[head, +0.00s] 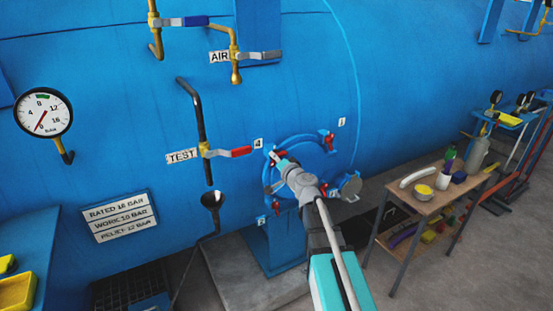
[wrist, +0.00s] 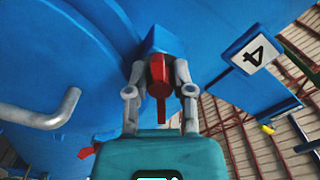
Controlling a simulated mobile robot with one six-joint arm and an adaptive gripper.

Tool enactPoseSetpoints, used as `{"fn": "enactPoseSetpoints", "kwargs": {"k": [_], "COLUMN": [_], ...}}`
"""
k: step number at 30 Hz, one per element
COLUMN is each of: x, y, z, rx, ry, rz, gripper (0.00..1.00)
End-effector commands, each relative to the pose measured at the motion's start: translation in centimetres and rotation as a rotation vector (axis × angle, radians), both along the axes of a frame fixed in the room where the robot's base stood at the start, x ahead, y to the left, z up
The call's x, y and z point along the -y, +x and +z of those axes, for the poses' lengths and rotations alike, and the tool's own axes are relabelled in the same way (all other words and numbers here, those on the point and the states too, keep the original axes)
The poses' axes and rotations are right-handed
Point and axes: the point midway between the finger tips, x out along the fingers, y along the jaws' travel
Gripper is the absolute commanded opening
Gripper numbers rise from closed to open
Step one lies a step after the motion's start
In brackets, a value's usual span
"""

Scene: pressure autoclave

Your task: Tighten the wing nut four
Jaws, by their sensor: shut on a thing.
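The wing nut four is red and shows in the wrist view (wrist: 158,75), beside a white tag marked 4 (wrist: 254,53). My gripper (wrist: 159,90) is shut on this wing nut, with one grey finger on each side of it. In the head view my gripper (head: 280,160) reaches the upper left of the round blue door, just below the small tag 4 (head: 258,143). My arm hides part of the door there. Other red wing nuts sit at the door's upper right (head: 329,140) and lower left (head: 275,206).
A pressure gauge (head: 43,112) and the TEST valve with a red handle (head: 240,152) are on the blue vessel to the left. A small table (head: 408,208) with bottles and a yellow bowl stands to the right. A grey bent handle (wrist: 50,115) is at left in the wrist view.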

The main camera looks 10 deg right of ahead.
Motion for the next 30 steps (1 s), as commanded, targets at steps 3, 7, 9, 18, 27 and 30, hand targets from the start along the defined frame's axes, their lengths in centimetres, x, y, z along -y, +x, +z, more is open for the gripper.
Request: {"fn": "enactPoseSetpoints", "kwargs": {"k": [3,7,9,18,27,30], "x": [0.00,-0.05,-0.06,-0.12,-0.13,-0.12], "y": [-0.04,-0.05,-0.05,-0.07,-0.06,-0.06], "z": [0.05,0.10,0.13,0.27,0.40,0.45], "rx": [-0.034,-0.072,-0.093,-0.180,-0.268,-0.297], "ry": [0.106,0.223,0.285,0.557,0.828,0.918], "rz": [-0.001,-0.001,-0.001,0.000,0.000,0.000], "gripper": [0.00,0.00,0.00,0.00,0.00,0.00]}}
